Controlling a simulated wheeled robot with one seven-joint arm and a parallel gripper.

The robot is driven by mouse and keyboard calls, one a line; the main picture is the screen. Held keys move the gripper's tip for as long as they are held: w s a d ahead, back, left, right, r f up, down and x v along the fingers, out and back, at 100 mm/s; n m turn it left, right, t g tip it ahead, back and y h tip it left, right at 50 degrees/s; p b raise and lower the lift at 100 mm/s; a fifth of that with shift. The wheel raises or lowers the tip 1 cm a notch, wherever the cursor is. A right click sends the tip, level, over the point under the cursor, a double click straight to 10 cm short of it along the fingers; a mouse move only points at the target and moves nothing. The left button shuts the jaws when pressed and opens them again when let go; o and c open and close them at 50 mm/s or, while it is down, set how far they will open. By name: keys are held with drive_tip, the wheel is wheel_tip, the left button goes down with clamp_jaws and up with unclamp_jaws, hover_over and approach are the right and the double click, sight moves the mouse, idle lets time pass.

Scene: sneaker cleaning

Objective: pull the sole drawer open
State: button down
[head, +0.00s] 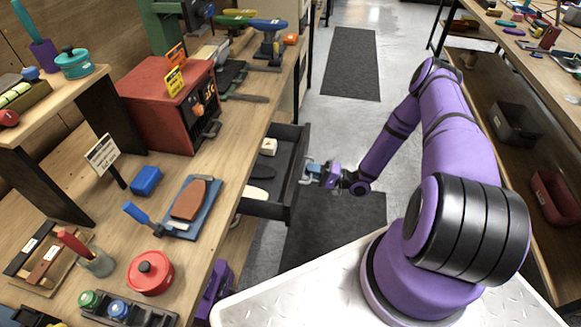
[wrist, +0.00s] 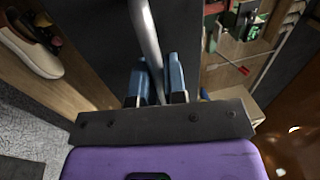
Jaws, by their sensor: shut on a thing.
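The sole drawer (head: 297,188) is a dark drawer standing out from under the workbench, with dark and pale flat pieces inside it. My gripper (head: 313,170) is at the drawer's front face, on its aisle side. In the wrist view, my gripper's blue fingers (wrist: 157,78) are on either side of a grey bar handle (wrist: 147,40) and are shut on it. The handle is mostly hidden by the fingers in the head view.
The workbench on the left carries a red machine (head: 170,100), a blue block (head: 146,180) and a red pot (head: 150,272). A shelf with a dark bin (head: 515,125) stands on the right. The aisle floor around the dark mat (head: 350,62) is clear.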

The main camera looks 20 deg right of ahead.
drive_tip(key=r+v, duration=0.2)
drive_tip(key=v, duration=1.2)
drive_tip(key=shift+s+d+r, duration=0.3)
drive_tip(key=shift+s+d, duration=0.15)
drive_tip(key=c, duration=1.2)
unclamp_jaws()
drive_tip(key=v, duration=1.1)
